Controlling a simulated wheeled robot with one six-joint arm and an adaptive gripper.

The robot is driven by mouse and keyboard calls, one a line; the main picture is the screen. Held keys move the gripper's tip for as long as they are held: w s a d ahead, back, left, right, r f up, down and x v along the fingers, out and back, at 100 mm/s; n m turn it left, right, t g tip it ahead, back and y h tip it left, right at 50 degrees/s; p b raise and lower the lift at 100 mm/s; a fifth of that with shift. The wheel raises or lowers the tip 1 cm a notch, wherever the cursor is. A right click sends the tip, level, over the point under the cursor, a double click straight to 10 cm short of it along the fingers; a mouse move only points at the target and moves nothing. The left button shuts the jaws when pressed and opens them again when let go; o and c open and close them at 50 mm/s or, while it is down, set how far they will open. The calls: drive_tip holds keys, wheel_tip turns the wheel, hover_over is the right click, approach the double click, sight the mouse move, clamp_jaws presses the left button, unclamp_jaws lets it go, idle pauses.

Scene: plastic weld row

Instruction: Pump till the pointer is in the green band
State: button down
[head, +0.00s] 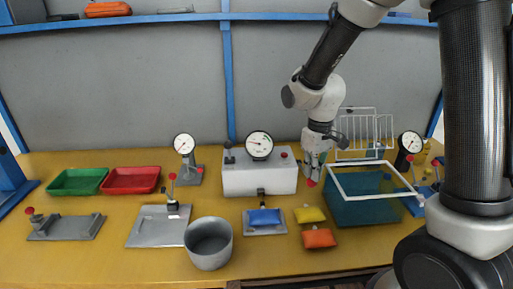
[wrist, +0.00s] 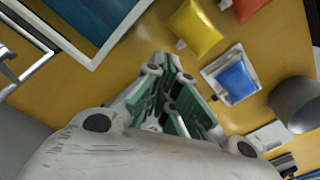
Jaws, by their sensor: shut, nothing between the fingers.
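Three dial gauges show in the head view: a left gauge (head: 184,144) on a grey stand, a middle gauge (head: 260,145) on a white box (head: 260,180), and a right gauge (head: 410,142) on a dark stand. The faces are too small to make out a green band or read the pointers surely.
A blue-green tray with a white frame (head: 345,193) and a white wire rack (head: 365,132) stand right of my gripper. Yellow (head: 310,214), orange (head: 319,238) and blue (head: 264,217) pouches lie in front, beside a grey pot (head: 208,244). Green (head: 77,181) and red (head: 131,179) bins stand left.

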drive_tip(key=w+r, duration=0.3)
drive_tip(key=r, duration=0.7)
drive_tip(key=shift+r, duration=0.3)
idle(0.5)
drive_tip(key=s+d+r+m+t, duration=0.2)
drive_tip(key=s+d, duration=0.5)
drive_tip(key=s, duration=0.4)
drive_tip(key=s+d+r+m+t, duration=0.2)
drive_tip(key=s+d+r+m, duration=0.2)
drive_tip(key=s, duration=0.7)
drive_tip(key=d+r, duration=0.2)
drive_tip(key=d, duration=0.2)
drive_tip(key=shift+r, duration=0.25)
drive_tip(key=shift+a, duration=0.1)
